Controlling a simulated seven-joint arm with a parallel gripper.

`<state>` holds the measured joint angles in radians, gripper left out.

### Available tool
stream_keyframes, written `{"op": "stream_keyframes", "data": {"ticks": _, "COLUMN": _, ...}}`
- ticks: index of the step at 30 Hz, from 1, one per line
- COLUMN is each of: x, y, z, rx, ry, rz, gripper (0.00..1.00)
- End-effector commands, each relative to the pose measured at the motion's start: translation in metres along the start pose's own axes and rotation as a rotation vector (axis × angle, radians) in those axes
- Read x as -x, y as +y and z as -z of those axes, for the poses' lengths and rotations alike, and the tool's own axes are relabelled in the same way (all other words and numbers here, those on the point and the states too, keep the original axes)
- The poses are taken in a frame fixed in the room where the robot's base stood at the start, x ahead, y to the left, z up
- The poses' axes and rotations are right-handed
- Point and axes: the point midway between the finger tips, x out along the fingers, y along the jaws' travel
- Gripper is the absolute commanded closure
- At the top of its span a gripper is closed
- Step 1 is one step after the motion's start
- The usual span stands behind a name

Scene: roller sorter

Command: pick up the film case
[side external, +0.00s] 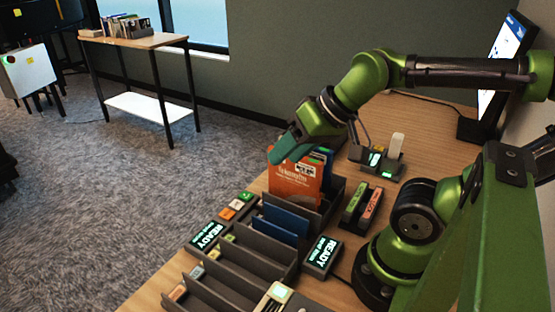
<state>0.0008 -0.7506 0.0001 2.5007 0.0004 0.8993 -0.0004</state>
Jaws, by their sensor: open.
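An orange case with white lettering (292,180) stands upright in the back part of the dark slotted rack (262,262). It looks like a film case, but its small text is unreadable. A blue case (283,222) sits lower in a slot in front of it, and blue and green edges show behind it. My gripper (288,150) is above the orange case's upper left corner, pointing down and left. Its teal finger overlaps the case's top edge in the picture. The jaws are open; the far finger is hidden, and I cannot tell whether they touch the case.
Two lit "READY" boxes (322,254) flank the rack. A small two-tone block (362,207) and a lit device with a white upright piece (380,162) stand to its right. A monitor (497,75) is at the back right. The front slots look mostly empty.

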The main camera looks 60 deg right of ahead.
Motion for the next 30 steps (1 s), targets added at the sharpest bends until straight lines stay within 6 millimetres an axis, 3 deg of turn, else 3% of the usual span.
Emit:
{"op": "stream_keyframes", "data": {"ticks": 3, "x": -0.004, "y": 0.011, "z": 0.005, "rx": -0.041, "ry": -0.004, "rz": -0.032, "gripper": 0.54}}
{"op": "stream_keyframes", "data": {"ticks": 6, "x": -0.004, "y": 0.031, "z": 0.032, "rx": -0.159, "ry": -0.007, "rz": -0.109, "gripper": 0.54}}
{"op": "stream_keyframes", "data": {"ticks": 12, "x": 0.012, "y": 0.071, "z": 0.072, "rx": -0.837, "ry": -0.017, "rz": -0.285, "gripper": 0.54}}
{"op": "stream_keyframes", "data": {"ticks": 19, "x": 0.035, "y": 0.107, "z": 0.099, "rx": -1.667, "ry": 0.078, "rz": -0.476, "gripper": 0.54}}
{"op": "stream_keyframes", "data": {"ticks": 24, "x": 0.053, "y": 0.116, "z": 0.108, "rx": -2.209, "ry": 0.212, "rz": -0.585, "gripper": 0.54}}
{"op": "stream_keyframes", "data": {"ticks": 30, "x": 0.065, "y": 0.111, "z": 0.106, "rx": -2.589, "ry": 0.335, "rz": -0.644, "gripper": 0.54}}
